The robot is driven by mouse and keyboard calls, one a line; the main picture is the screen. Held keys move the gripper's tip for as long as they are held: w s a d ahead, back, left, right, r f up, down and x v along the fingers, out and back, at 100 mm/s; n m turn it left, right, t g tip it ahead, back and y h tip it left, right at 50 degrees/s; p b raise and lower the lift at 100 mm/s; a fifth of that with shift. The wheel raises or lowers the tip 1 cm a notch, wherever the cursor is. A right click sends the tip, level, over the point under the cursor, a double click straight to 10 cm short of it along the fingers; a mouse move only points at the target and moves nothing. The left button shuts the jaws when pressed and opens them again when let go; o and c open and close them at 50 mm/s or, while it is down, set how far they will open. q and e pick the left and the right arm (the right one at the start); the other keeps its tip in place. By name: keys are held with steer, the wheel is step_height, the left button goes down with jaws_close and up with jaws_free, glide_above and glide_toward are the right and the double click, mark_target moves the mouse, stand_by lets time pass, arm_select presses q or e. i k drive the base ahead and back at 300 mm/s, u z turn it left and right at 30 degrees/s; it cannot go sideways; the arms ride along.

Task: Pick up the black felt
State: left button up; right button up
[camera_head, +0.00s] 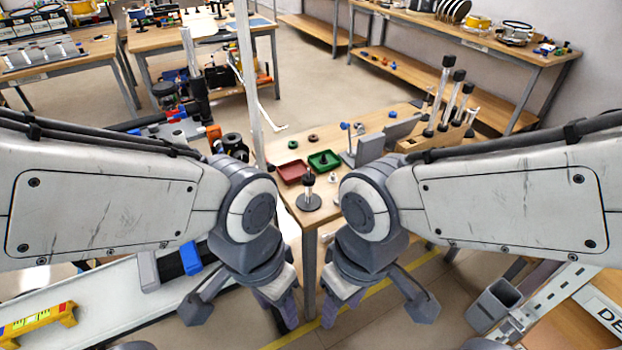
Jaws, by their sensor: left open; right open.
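I cannot make out for certain which thing is the black felt. A black round disc (309,203) lies on the near end of the wooden table (350,190), with a short upright post with a dark top (308,178) standing on it. A red tray (291,172) and a green tray (325,161) sit just behind it; the green tray holds a small pale piece. My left gripper (279,312) points down in front of the table's near end, open and empty. My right gripper (342,308) points down beside it, open and empty.
A wooden block with several upright rods (440,130) and a grey bracket (366,149) stand to the right. A white pole (249,80) rises left of the table. A wooden shelf bench (470,50) stands behind.

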mark_target(308, 181)
steer(key=u, duration=0.55)
steer(key=k, duration=1.3)
steer(key=i, duration=0.55)
steer(key=z, duration=1.05)
steer(key=i, duration=1.45)
steer(key=u, duration=0.75)
steer(key=i, duration=0.5)
steer(key=u, duration=0.3)
